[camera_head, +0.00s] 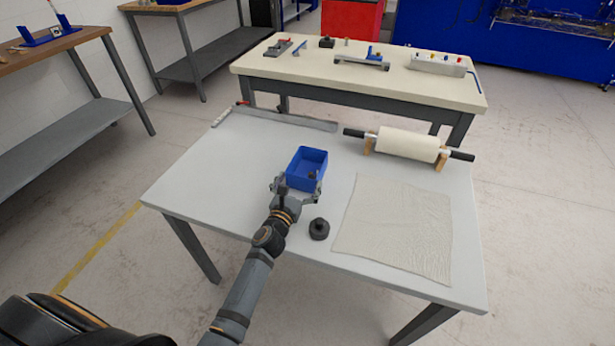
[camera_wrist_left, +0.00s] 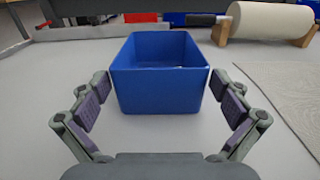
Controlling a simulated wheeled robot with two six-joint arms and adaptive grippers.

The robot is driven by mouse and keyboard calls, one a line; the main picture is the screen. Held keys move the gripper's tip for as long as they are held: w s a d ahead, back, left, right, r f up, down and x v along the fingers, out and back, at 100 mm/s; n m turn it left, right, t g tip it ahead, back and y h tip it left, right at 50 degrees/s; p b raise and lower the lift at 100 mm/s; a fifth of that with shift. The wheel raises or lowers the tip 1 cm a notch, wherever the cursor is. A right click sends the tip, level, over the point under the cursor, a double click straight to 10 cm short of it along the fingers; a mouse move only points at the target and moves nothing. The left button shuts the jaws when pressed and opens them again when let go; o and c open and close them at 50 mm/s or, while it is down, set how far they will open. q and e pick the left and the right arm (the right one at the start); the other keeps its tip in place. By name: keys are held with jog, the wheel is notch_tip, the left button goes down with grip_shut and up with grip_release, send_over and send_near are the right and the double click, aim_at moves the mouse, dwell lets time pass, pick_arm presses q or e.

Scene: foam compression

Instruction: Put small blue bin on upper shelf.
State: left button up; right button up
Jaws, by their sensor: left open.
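The small blue bin (camera_head: 306,167) stands upright on the white table. In the left wrist view the bin (camera_wrist_left: 158,88) is straight ahead, between and just beyond the spread fingers. My left gripper (camera_head: 296,190) is open at the bin's near side; in the wrist view its fingers (camera_wrist_left: 163,100) stand on either side with gaps to the bin's walls. My right gripper is not in view. No upper shelf can be made out clearly.
A black round object (camera_head: 319,229) stands right beside my left gripper. A beige cloth (camera_head: 395,228) lies to the right. A roller on wooden supports (camera_head: 408,144) and a long metal bar (camera_head: 280,118) lie at the back. The table's left part is clear.

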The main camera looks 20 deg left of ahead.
aim_at(306, 168)
pick_arm(q)
jog(key=shift+w+f, duration=0.1)
jog(key=shift+w, duration=0.3)
jog(key=w, duration=0.4)
jog(key=shift+w+b, duration=0.3)
jog(key=shift+w, duration=0.1)
jog(key=shift+s, duration=0.1)
jog(key=shift+c, duration=0.4)
jog(key=shift+d, duration=0.1)
jog(key=c, duration=0.8)
